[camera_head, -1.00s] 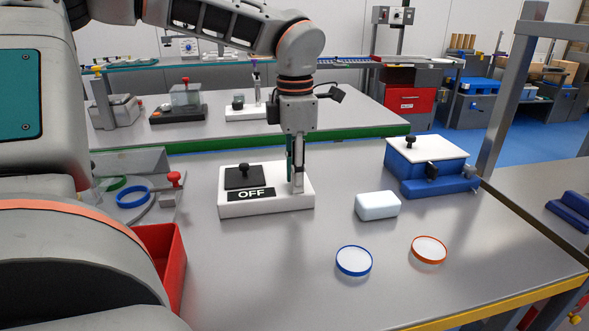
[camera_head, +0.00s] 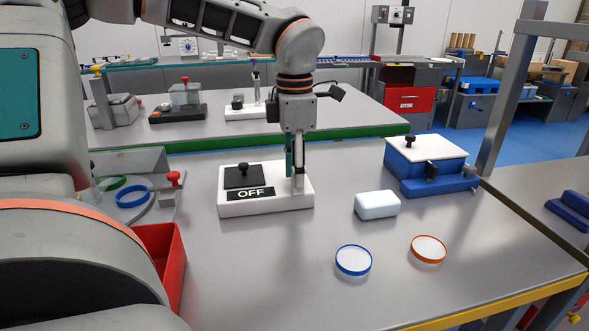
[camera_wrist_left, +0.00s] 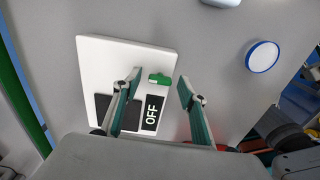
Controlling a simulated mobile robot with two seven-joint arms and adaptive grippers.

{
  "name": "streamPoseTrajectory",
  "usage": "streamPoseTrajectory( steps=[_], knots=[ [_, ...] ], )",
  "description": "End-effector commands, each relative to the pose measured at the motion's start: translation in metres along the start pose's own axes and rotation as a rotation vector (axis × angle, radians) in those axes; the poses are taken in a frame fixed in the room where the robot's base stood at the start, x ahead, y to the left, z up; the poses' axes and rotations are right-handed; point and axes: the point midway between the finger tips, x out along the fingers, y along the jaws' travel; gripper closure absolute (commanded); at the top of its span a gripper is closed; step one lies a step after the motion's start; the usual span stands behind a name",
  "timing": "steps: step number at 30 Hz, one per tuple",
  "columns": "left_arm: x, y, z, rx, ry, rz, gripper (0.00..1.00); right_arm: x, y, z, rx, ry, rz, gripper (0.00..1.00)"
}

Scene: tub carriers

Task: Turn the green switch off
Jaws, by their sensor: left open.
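The green switch (camera_wrist_left: 160,79) shows in the left wrist view, on a white base (camera_wrist_left: 92,52) beside a black OFF label (camera_wrist_left: 152,112). In the head view the white base (camera_head: 235,208) lies on the grey table, with the OFF label (camera_head: 251,194) on its front part; the gripper hides the switch there. My left gripper (camera_head: 296,183) points down over the base's right end. In the left wrist view its open fingers (camera_wrist_left: 158,85) stand either side of the green switch, with nothing clearly gripped. My right gripper is not in view.
A dark plate with a black knob (camera_head: 243,170) is on the base's left. A white block (camera_head: 377,205), a blue-rimmed lid (camera_head: 353,260), an orange-rimmed lid (camera_head: 428,249) and a blue box (camera_head: 430,187) are to the right. A red bin (camera_head: 165,262) stands at left.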

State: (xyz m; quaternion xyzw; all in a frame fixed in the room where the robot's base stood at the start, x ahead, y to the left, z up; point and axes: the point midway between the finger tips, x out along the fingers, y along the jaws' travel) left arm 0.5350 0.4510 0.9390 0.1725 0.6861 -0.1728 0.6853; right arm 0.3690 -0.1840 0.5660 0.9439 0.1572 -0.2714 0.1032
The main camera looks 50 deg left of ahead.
Motion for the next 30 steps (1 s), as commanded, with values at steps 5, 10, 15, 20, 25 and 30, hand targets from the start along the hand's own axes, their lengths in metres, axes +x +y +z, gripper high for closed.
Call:
streamPoseTrajectory(
  steps=[5, 10, 15, 20, 25, 30],
  knots=[
    [-0.023, 0.001, 0.001, -0.001, -0.003, 0.006, 0.58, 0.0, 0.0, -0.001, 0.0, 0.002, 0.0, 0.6],
    [-0.058, 0.001, 0.001, -0.001, -0.004, 0.006, 0.58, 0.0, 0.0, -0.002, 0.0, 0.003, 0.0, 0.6],
    [-0.09, 0.0, 0.001, -0.001, -0.003, 0.003, 0.58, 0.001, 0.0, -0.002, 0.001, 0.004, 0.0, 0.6],
    [-0.11, 0.0, 0.0, 0.0, -0.001, 0.002, 0.58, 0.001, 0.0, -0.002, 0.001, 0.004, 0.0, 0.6],
    [-0.118, 0.0, 0.0, 0.001, -0.001, 0.001, 0.58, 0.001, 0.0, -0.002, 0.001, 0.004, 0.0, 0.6],
    [-0.118, 0.0, 0.0, 0.001, -0.001, 0.001, 0.58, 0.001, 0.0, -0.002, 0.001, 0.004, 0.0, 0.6]
  ],
)
